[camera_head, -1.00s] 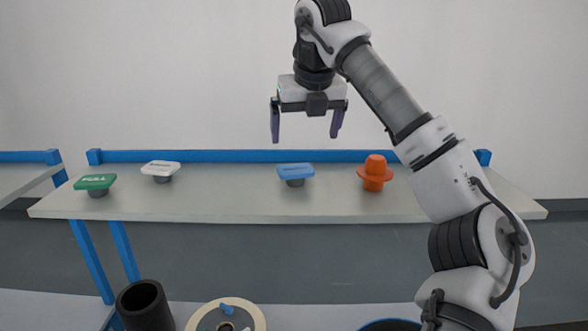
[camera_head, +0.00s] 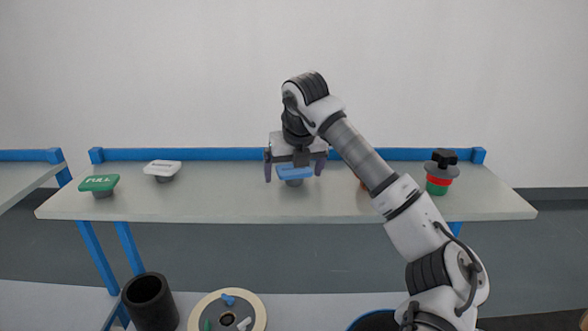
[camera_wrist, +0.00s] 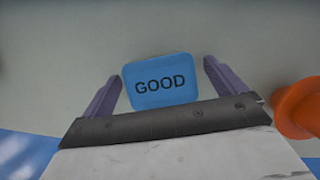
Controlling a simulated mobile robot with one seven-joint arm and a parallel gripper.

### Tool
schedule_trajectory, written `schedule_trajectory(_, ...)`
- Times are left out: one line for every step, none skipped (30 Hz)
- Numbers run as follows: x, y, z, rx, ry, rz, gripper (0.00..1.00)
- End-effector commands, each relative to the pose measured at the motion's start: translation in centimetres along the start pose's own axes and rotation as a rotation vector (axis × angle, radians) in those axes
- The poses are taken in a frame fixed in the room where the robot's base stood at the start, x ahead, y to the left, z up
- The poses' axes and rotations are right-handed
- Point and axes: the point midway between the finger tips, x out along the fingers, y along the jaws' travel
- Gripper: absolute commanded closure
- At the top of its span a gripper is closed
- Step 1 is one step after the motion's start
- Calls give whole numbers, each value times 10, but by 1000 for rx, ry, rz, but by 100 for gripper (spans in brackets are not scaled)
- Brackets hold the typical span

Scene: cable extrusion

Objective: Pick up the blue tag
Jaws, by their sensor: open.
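The blue tag (camera_head: 295,173) sits on its small grey base on the shelf, near the middle. In the wrist view the blue tag (camera_wrist: 160,80) reads "GOOD" and lies between the two fingers. My gripper (camera_head: 294,171) is open, pointing down, with one finger on each side of the tag. In the wrist view, gaps show between the tag and both fingers of my gripper (camera_wrist: 161,87). Whether the fingertips are level with the tag is hard to tell.
A green tag (camera_head: 98,183) and a white tag (camera_head: 162,169) stand to the left on the shelf (camera_head: 230,205). An orange knob (camera_wrist: 298,108) is close on the right, mostly behind my arm in the head view. A black, red and green switch (camera_head: 440,175) stands farther right.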

Motion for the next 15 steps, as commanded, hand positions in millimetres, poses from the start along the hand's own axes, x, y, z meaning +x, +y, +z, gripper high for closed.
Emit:
schedule_trajectory(1, 0, 0, 0, 0, 0, 4)
schedule_trajectory(1, 0, 0, 0, 0, 0, 4)
schedule_trajectory(1, 0, 0, 0, -1, 0, 4)
schedule_trajectory(1, 0, 0, 0, -1, 0, 4)
schedule_trajectory(1, 0, 0, 0, 0, 0, 4)
schedule_trajectory(1, 0, 0, 0, 0, 0, 5)
schedule_trajectory(1, 0, 0, 0, 0, 0, 9)
schedule_trajectory(1, 0, 0, 0, 0, 0, 13)
schedule_trajectory(1, 0, 0, 0, 0, 0, 18)
schedule_trajectory(1, 0, 0, 0, 0, 0, 22)
schedule_trajectory(1, 0, 0, 0, 0, 0, 26)
schedule_trajectory(1, 0, 0, 0, 0, 0, 31)
schedule_trajectory(1, 0, 0, 0, 0, 0, 35)
schedule_trajectory(1, 0, 0, 0, 0, 0, 39)
schedule_trajectory(1, 0, 0, 0, 0, 0, 44)
